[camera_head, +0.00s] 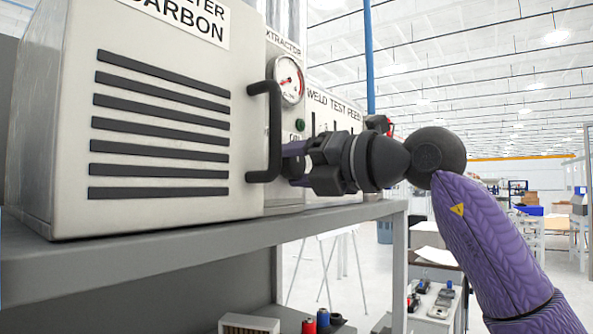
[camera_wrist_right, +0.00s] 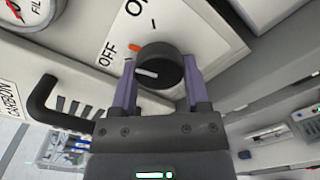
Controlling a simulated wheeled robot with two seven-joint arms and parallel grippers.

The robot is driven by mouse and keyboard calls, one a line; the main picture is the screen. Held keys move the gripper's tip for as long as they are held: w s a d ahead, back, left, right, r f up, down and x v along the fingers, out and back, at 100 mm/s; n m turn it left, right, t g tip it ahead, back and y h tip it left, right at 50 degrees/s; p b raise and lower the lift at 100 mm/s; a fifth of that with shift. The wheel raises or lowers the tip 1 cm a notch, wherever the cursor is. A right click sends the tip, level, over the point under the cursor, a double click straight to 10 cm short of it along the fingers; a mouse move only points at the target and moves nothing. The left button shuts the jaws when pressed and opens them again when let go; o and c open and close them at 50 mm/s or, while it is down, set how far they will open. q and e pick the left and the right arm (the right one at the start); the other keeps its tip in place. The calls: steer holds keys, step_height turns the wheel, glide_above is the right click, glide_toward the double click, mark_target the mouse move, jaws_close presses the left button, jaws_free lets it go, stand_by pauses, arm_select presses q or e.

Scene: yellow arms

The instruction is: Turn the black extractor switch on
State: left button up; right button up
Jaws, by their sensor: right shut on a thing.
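My right gripper (camera_wrist_right: 155,82) is shut on the knob, with one purple finger on each side. In the head view my right gripper (camera_head: 293,162) reaches in from the right to the extractor front (camera_head: 282,43); the knob is hidden there. My left gripper is in neither view.
A black bar handle (camera_head: 273,130) sticks out close beside my right gripper. The carbon filter box (camera_head: 60,130) stands at left on a grey shelf (camera_head: 220,228). A round gauge (camera_head: 290,80) and a green button (camera_head: 300,125) are above the gripper.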

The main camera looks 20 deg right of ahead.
steer(key=m+b, duration=0.1)
steer(key=m, duration=0.5)
steer(key=shift+r, duration=0.15)
steer(key=m+b, duration=0.1)
steer(key=m, duration=0.4)
steer(key=shift+m+b, duration=0.3)
steer(key=shift+b, duration=0.05)
stand_by(0.3)
steer(key=o, duration=1.3)
